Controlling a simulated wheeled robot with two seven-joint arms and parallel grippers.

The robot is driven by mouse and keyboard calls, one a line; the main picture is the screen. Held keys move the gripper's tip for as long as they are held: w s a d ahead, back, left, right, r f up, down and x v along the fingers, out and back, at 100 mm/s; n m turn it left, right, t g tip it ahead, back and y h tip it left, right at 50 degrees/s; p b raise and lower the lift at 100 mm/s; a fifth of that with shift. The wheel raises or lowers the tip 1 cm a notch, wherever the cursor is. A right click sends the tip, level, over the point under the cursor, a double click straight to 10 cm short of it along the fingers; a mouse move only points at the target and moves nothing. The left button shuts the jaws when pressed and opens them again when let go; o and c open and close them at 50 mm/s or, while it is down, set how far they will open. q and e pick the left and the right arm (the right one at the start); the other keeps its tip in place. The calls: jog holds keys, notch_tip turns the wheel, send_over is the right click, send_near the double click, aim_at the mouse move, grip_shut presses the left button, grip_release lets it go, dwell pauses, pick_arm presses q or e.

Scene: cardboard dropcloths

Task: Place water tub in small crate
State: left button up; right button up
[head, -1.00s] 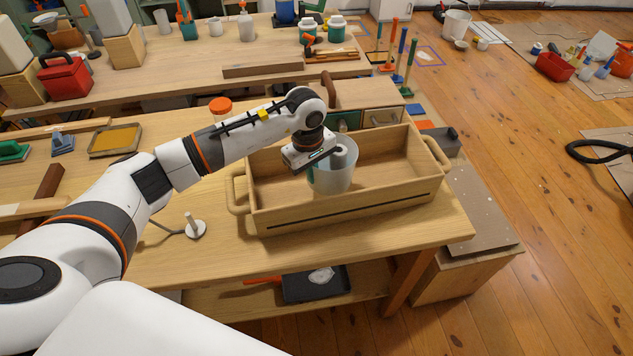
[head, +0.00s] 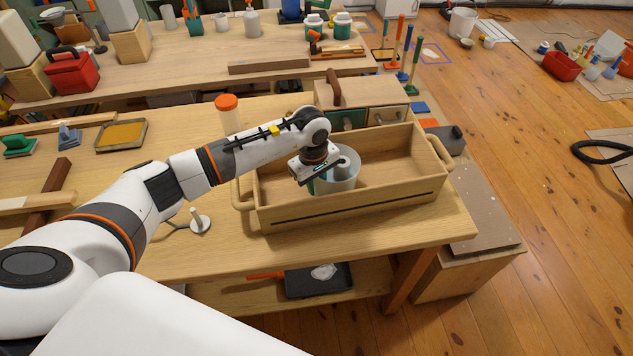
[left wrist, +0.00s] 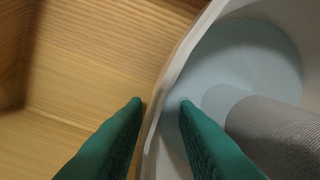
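The water tub (head: 342,182) is a pale grey, round, open-topped tub with a grey cylinder inside. It stands or hangs inside the small crate (head: 350,210), left of its middle. The crate's front wall hides the tub's base, so I cannot tell whether it touches the crate floor. My left gripper (head: 312,180) is at the tub's left side. In the left wrist view its green fingers (left wrist: 160,103) straddle the tub's wall (left wrist: 178,75), one outside and one inside, and look closed on it. My right gripper is not in view.
The crate stands at the workbench's right end, with a handle (head: 240,195) on its left. Behind it are a small drawer unit (head: 362,92) and an orange-lidded jar (head: 228,112). The crate's right half is empty.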

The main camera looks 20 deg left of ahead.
pick_arm(q)
jog(key=shift+r, duration=0.1)
jog(key=shift+r+p, duration=0.2)
jog(key=shift+p, duration=0.1)
jog(key=shift+r+b, duration=0.35)
jog(key=shift+r, duration=0.05)
notch_tip(320, 180, up, 11)
jog(key=b, duration=0.2)
jog(key=shift+s+a+b, duration=0.2)
jog(key=shift+s+b, duration=0.1)
jog(key=shift+s, duration=0.1)
